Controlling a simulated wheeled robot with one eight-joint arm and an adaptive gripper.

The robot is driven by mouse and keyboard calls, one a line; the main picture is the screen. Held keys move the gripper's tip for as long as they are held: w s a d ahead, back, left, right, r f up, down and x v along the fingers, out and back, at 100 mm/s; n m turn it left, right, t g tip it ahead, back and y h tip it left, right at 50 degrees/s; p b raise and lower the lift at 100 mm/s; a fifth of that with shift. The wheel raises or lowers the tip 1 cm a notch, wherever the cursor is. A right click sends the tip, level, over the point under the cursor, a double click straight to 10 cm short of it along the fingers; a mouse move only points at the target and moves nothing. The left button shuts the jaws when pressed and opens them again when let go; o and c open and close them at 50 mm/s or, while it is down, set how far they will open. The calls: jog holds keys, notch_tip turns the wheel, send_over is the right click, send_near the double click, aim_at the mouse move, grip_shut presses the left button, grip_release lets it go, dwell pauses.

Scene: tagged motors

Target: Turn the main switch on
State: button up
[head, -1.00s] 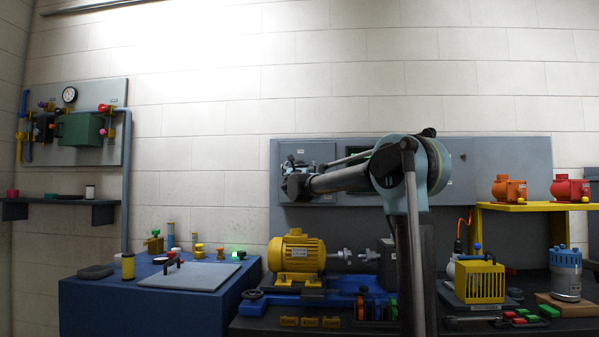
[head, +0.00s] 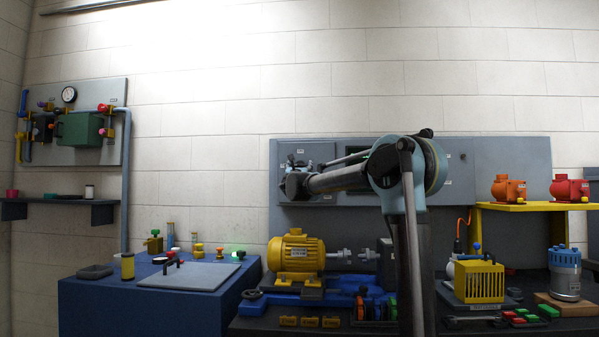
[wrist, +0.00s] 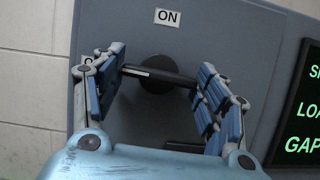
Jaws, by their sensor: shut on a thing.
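The main switch (wrist: 158,84) is a black round knob with a bar handle on the grey panel. In the wrist view its bar lies nearly level, slightly tilted, with a white mark toward the left end. An ON label (wrist: 167,17) sits above it. A second label (wrist: 88,66) at the left is mostly covered by a finger; only an O shows. My gripper (wrist: 162,62) has its blue-padded fingers at both ends of the bar and is shut on it. In the head view my gripper (head: 291,164) is at the panel's left part and hides the switch.
A dark display (wrist: 302,120) with green text is right of the switch. Below the panel stand a yellow motor (head: 296,254) and a blue fixture on the dark bench. A blue table (head: 140,307) with small parts is at the left. A yellow shelf (head: 535,207) holds orange and red housings at the right.

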jog(key=m+h, duration=0.1)
jog(key=m, duration=0.2)
jog(key=m+g+h, duration=0.1)
jog(key=m+h, duration=0.1)
jog(key=m, duration=0.2)
jog(key=shift+a, duration=0.1)
jog(key=m+h, duration=0.1)
jog(key=m, duration=0.2)
jog(key=m+g+h, duration=0.1)
jog(key=m, duration=0.1)
jog(key=shift+m+g+h, duration=0.3)
jog(key=shift+m, duration=0.1)
jog(key=m+g, duration=0.1)
jog(key=m, duration=0.1)
jog(key=m+g+h, duration=0.1)
jog(key=m, duration=0.2)
jog(key=shift+r, duration=0.1)
jog(key=shift+m+g, duration=0.8)
jog(key=shift+m, duration=1.1)
jog(key=o, duration=1)
jog(key=shift+o, duration=0.2)
jog(key=shift+r+y, duration=0.1)
jog(key=shift+y, duration=0.2)
jog(key=shift+a, duration=0.15)
